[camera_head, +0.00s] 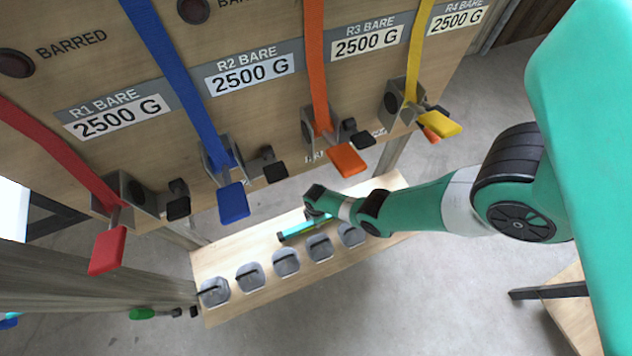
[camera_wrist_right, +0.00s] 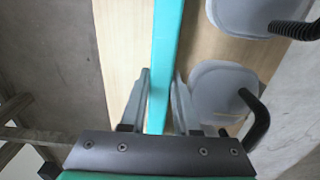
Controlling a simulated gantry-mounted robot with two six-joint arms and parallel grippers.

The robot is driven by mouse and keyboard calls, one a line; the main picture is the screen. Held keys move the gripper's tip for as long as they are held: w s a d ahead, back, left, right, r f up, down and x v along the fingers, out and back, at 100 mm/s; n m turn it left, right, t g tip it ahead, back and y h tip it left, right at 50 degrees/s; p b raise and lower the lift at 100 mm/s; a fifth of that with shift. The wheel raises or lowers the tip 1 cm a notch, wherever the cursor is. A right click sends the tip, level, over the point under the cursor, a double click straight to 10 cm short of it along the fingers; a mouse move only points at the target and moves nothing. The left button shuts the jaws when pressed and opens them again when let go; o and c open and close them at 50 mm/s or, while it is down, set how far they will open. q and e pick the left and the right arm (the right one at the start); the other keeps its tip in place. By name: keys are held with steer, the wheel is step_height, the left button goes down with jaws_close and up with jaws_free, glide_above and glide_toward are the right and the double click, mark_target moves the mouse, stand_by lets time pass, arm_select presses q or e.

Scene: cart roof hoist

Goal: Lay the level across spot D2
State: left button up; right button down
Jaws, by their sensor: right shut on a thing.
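The level is a long teal bar (camera_head: 296,231) over the low wooden bench (camera_head: 228,251), beside the row of grey weights. My right gripper (camera_head: 312,212) is shut on the level. In the right wrist view the level (camera_wrist_right: 163,50) runs between the two fingers (camera_wrist_right: 158,88), lengthwise away from the gripper, with wood beneath it. I cannot tell whether the level touches the bench. No marking that reads D2 is visible. My left gripper is not in view.
Several grey weights (camera_head: 286,262) with dark handles line the bench's near side. Above hangs a wooden panel with red (camera_head: 107,250), blue (camera_head: 233,203), orange (camera_head: 348,160) and yellow (camera_head: 440,124) levers on straps, labelled R1 to R4 BARE, 2500 G.

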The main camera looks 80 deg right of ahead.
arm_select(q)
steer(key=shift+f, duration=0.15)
arm_select(e)
steer(key=shift+f, duration=0.2)
steer(key=shift+f, duration=0.15)
steer(key=c, duration=0.6)
jaws_free()
steer(key=shift+c, duration=0.2)
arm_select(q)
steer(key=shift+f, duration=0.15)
arm_select(e)
step_height(320, 180, up, 12)
steer(key=p, duration=1.2)
steer(key=shift+r+p, duration=0.25)
steer(key=shift+p, duration=0.05)
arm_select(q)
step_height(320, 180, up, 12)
arm_select(e)
steer(key=shift+o, duration=0.4)
steer(key=shift+f, duration=0.1)
